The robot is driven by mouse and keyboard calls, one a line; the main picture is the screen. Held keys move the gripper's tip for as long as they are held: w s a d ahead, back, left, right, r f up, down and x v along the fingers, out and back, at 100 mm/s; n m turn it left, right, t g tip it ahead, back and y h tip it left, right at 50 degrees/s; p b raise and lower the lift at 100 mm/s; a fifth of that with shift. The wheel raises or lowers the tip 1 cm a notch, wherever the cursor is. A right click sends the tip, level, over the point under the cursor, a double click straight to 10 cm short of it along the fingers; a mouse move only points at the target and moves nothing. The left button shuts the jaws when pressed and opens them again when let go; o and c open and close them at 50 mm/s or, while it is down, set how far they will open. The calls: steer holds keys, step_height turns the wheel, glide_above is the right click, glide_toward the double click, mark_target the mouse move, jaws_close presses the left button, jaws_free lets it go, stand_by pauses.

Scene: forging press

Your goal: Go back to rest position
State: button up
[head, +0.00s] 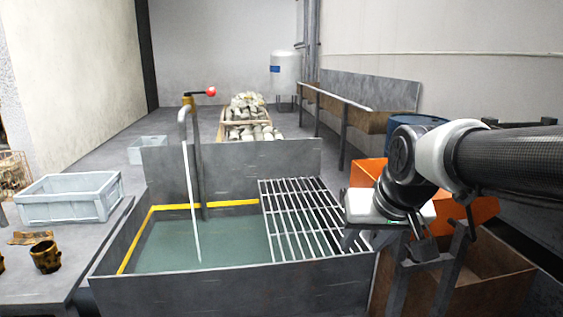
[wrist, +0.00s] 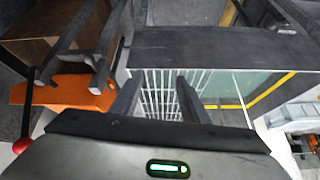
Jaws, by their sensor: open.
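My gripper (head: 386,240) hangs from the arm at the right in the head view, in front of the right end of the metal grate. It points down, and its jaws are apart. In the wrist view my gripper (wrist: 157,86) shows two dark fingers spread with nothing between them. The white bars of the grate (wrist: 160,105) show beyond and between the fingers. I see nothing held. The distance from the fingers to the grate is hard to tell.
A grey tank (head: 215,285) of greenish water (head: 170,240) holds the grate (head: 300,215). Orange bins (head: 368,172) stand close behind my gripper, and a brown box (head: 500,280) is below right. A grey crate (head: 70,200) and dark cup (head: 45,257) sit left.

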steer(key=s+a+p, duration=0.1)
steer(key=s+p, duration=0.1)
steer(key=s, duration=1.4)
step_height(320, 180, up, 25)
steer(key=p, duration=2.5)
steer(key=shift+w+a+g+h+p, duration=0.2)
steer(key=shift+g+h+p, duration=0.1)
steer(key=shift+g+p, duration=0.1)
stand_by(2.5)
